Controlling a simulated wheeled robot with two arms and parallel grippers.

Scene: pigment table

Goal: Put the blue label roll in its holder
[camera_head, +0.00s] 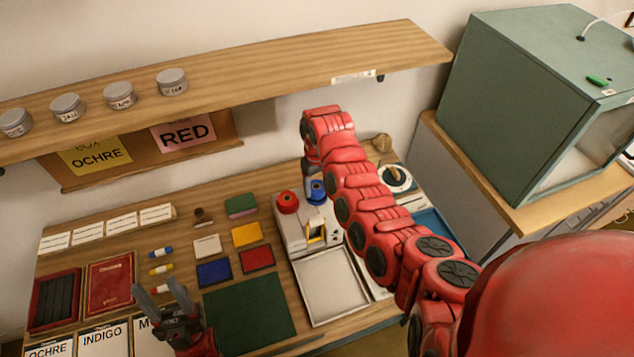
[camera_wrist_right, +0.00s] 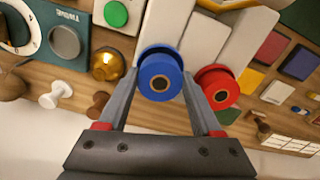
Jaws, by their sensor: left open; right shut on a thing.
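The blue label roll (camera_wrist_right: 160,76) is between the fingers of my right gripper (camera_wrist_right: 161,80), which is shut on it. In the head view the blue roll (camera_head: 317,191) shows below the right wrist, at the back right of the white label dispenser (camera_head: 292,236). I cannot tell whether it touches the dispenser. The red label roll (camera_head: 287,202) sits on the dispenser's back left; in the right wrist view the red roll (camera_wrist_right: 217,87) is close beside one finger. My left gripper (camera_head: 160,288) is open and empty at the front left, above the table.
A white tray (camera_head: 345,312) lies in front of the dispenser, beside a dark green mat (camera_head: 225,318). Colored pads, such as a yellow one (camera_head: 247,235), lie to the left. A wooden shelf (camera_head: 255,65) hangs above the back. A gold knob (camera_wrist_right: 108,64) and a twine tin (camera_wrist_right: 65,42) are near the right gripper.

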